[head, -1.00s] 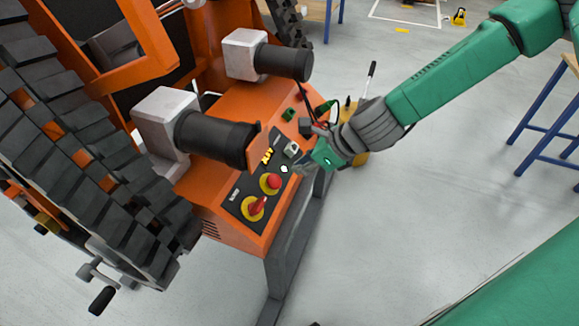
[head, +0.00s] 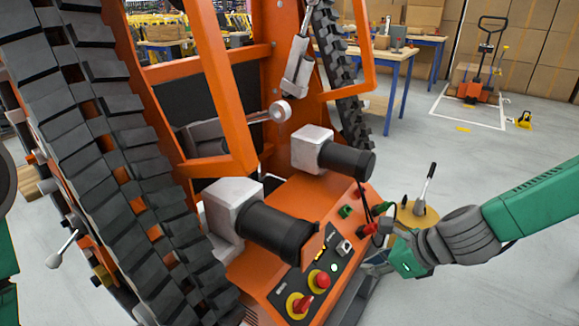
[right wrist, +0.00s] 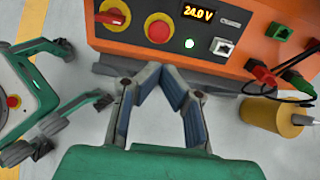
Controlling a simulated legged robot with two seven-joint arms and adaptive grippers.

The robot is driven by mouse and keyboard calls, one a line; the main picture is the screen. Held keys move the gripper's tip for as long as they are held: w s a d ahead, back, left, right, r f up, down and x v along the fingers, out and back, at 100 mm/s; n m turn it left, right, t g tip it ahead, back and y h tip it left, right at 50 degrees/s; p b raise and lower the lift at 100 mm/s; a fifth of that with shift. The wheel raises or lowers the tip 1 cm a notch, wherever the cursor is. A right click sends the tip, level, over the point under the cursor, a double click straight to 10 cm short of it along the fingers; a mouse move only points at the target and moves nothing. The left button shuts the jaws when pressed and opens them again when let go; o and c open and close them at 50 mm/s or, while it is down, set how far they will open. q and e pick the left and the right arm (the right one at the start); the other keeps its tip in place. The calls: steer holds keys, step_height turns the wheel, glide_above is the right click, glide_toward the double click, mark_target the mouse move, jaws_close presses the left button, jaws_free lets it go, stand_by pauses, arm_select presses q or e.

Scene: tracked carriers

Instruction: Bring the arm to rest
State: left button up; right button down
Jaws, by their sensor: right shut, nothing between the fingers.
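My right gripper (head: 372,265) is at the front right edge of the orange carrier's control panel (head: 325,262) in the head view. In the right wrist view its fingers (right wrist: 161,74) come together at the tips, with nothing between them. They are below the panel face (right wrist: 220,22), with a strip of floor visible around them. My right arm (head: 530,215) reaches in from the right edge. My left gripper does not show.
Dark tracks (head: 100,160) flank the carrier. Open floor lies to the right; tables (head: 400,50) stand behind.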

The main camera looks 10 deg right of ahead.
steer(key=s+f+n+g+h+p, duration=0.2)
steer(key=s+f+n, duration=0.3)
steer(key=s+n, duration=0.6)
steer(key=s+d+f+n+g+h+p, duration=0.1)
steer(key=s+f+n+g+h+p, duration=0.2)
steer(key=s+n, duration=0.9)
step_height(320, 180, down, 3)
steer(key=n, duration=0.5)
